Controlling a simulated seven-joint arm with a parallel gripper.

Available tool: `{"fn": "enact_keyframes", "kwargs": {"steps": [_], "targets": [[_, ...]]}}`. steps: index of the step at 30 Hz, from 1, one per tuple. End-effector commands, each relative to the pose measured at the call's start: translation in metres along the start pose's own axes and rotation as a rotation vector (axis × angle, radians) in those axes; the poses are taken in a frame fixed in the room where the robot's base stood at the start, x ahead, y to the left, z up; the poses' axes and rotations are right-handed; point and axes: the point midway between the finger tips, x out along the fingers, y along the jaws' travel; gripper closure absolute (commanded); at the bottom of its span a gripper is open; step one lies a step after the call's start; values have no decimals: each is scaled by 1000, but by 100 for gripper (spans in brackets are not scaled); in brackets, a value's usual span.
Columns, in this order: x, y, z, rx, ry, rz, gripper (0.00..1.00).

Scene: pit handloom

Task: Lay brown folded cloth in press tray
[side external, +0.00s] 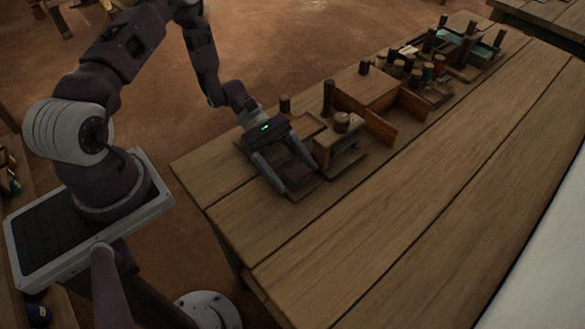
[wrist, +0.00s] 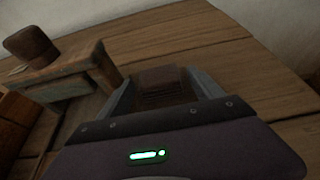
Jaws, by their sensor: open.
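My gripper (side external: 302,184) is open and low over the near left part of the wooden table, with its fingers reaching down and apart. The brown folded cloth (wrist: 160,76) appears as a dark brown, ridged piece between the open fingers in the wrist view. In the side view a dark brown patch shows between the fingers, over a flat wooden tray or board (side external: 306,191). I cannot tell whether this is the press tray, or whether the fingers touch the cloth. My gripper's body hides part of this area.
A small wooden stand (side external: 338,155) with a round brown piece on top is just right of my gripper. Behind it are a dark post (side external: 328,98) and an open wooden box (side external: 380,95). Several spools (side external: 428,72) stand farther back. The table's front (side external: 400,210) is clear.

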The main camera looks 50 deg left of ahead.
Motion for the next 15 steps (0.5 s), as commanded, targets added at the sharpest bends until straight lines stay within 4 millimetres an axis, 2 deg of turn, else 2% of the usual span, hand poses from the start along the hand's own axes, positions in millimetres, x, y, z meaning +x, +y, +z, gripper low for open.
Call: {"fn": "enact_keyframes", "kwargs": {"steps": [5,12,15], "targets": [[-6,0,0,1,1,2,24],[-55,-1,3,2,3,2,24],[-67,-1,3,1,2,0,24]]}}
